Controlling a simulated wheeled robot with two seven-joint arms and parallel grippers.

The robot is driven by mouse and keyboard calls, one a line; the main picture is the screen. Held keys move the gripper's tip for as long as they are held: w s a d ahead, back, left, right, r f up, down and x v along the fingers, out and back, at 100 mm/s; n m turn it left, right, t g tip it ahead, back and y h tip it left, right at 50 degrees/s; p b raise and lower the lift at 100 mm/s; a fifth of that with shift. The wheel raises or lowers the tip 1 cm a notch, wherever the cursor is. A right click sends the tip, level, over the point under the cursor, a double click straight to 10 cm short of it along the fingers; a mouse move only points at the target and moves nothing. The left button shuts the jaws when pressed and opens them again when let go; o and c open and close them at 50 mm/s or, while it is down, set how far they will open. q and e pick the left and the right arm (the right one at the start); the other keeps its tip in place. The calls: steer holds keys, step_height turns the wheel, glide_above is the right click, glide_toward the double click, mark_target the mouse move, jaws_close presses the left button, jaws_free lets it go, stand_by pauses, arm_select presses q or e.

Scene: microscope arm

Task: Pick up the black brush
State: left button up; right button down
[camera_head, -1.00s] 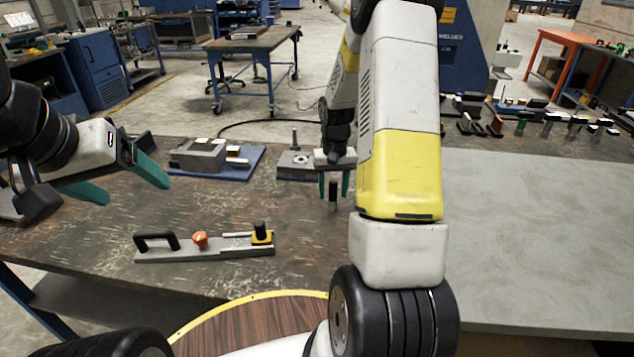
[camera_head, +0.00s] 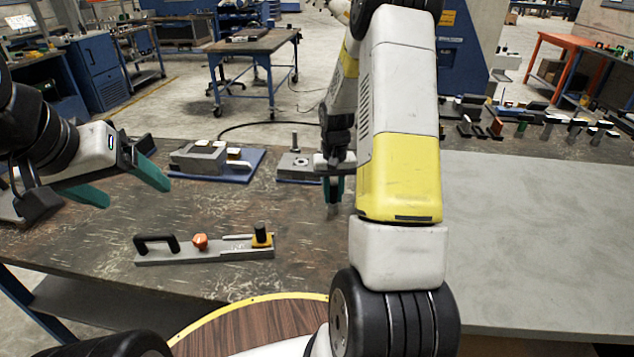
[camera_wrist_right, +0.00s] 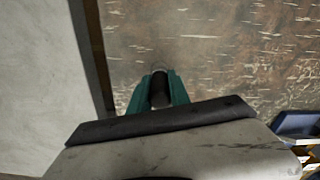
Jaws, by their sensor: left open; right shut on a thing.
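My right gripper (camera_head: 334,188) has its teal fingers shut on the black brush (camera_wrist_right: 160,90), over the dark worktable. In the right wrist view the dark, round end of the brush shows between the two fingertips (camera_wrist_right: 160,88). In the head view the fingers hide most of the brush; whether its lower end touches the table I cannot tell. My left gripper (camera_head: 136,188) is open and empty above the left part of the table, well apart from the brush.
A grey fixture with a black handle and an orange knob (camera_head: 200,242) lies at the front of the dark worktable (camera_head: 80,240). Grey blocks on blue bases (camera_head: 208,160) stand behind. A bare grey surface (camera_head: 540,230) lies at right. Small tools (camera_head: 520,122) line its back edge.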

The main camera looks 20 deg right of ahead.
mark_target(333, 184)
steer(key=shift+r, duration=0.7)
step_height(333, 184, up, 2)
steer(key=shift+r, duration=0.2)
steer(key=s+a+r, duration=0.1)
steer(key=s+a, duration=0.8)
steer(key=s, duration=0.4)
steer(key=shift+a, duration=0.25)
steer(key=shift+w, duration=0.1)
